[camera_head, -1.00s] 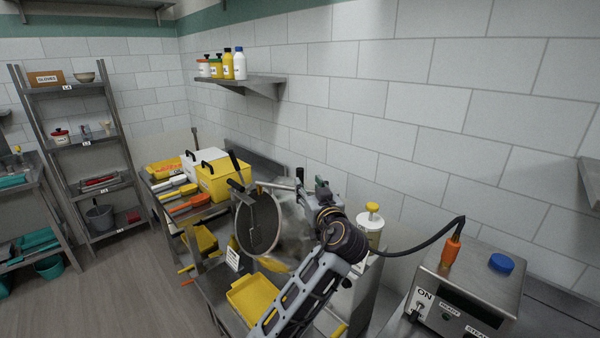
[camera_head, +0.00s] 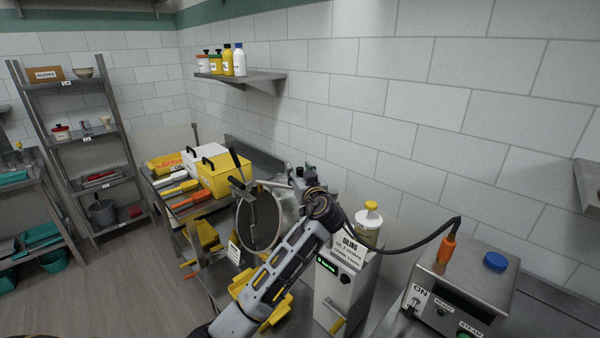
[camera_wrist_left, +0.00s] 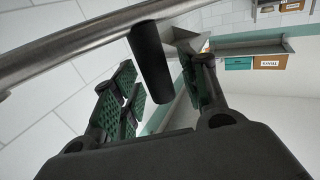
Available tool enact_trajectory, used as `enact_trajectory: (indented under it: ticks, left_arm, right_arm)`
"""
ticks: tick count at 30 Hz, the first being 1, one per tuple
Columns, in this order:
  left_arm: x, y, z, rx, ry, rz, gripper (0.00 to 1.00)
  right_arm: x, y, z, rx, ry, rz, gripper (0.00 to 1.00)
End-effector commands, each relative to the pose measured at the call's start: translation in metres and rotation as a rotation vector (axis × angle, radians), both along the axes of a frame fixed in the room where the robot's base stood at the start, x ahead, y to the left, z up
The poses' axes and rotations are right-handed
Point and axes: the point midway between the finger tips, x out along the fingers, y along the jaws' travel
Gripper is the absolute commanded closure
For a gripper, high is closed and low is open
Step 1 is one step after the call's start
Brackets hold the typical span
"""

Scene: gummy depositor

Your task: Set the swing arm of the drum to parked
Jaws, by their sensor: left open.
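The drum (camera_head: 258,222) is a grey metal vessel with a round mouth, beyond my left forearm in the head view. A lever with a black grip (camera_head: 235,160) rises at its upper left. My left gripper (camera_head: 297,178) is at the drum's upper right, small and partly merged with the metal parts there. In the left wrist view a metal bar (camera_wrist_left: 75,40) crosses the upper left, with a black handle (camera_wrist_left: 152,62) projecting from it. The open fingers (camera_wrist_left: 160,95) stand on either side of this handle; contact cannot be told. I cannot tell whether this bar is the swing arm.
An oiling cabinet (camera_head: 335,290) stands right of my forearm, with a yellow-capped container (camera_head: 368,222) on top. A steel control box (camera_head: 465,290) with a cable is farther right. A yellow box (camera_head: 226,175) and tools lie on the bench behind. A wall shelf (camera_head: 250,76) hangs above.

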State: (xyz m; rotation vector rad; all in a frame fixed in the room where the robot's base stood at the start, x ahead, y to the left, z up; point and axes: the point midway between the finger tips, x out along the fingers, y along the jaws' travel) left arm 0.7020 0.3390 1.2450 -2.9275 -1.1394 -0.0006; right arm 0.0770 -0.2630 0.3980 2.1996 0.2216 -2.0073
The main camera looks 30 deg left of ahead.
Motion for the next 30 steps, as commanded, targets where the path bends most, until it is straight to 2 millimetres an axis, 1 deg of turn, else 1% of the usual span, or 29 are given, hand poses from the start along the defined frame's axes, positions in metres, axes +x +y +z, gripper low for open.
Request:
enact_trajectory:
  ticks: [5, 6, 16, 25, 30]
  left_arm:
    - [0.0000, 0.0000, -0.0003, 0.000, 0.000, 0.000, 0.57]
    - [-0.0001, -0.0001, -0.0004, 0.000, 0.000, 0.000, 0.58]
    - [-0.0001, -0.0004, -0.0004, -0.001, 0.001, 0.000, 1.00]
    - [0.0004, -0.0003, -0.0005, -0.001, 0.001, -0.002, 1.00]
    - [0.0050, 0.0003, -0.0011, -0.001, 0.001, -0.014, 1.00]
  right_arm:
    - [0.0001, 0.0020, -0.0003, 0.002, -0.001, -0.001, 0.60]
    - [0.0000, 0.0019, -0.0004, 0.002, 0.000, -0.001, 0.60]
    - [0.0002, 0.0015, -0.0004, 0.001, 0.000, -0.001, 0.60]
    - [0.0004, -0.0012, -0.0005, -0.001, 0.000, 0.000, 0.60]
    - [0.0011, -0.0030, -0.0017, -0.003, -0.002, 0.001, 0.60]
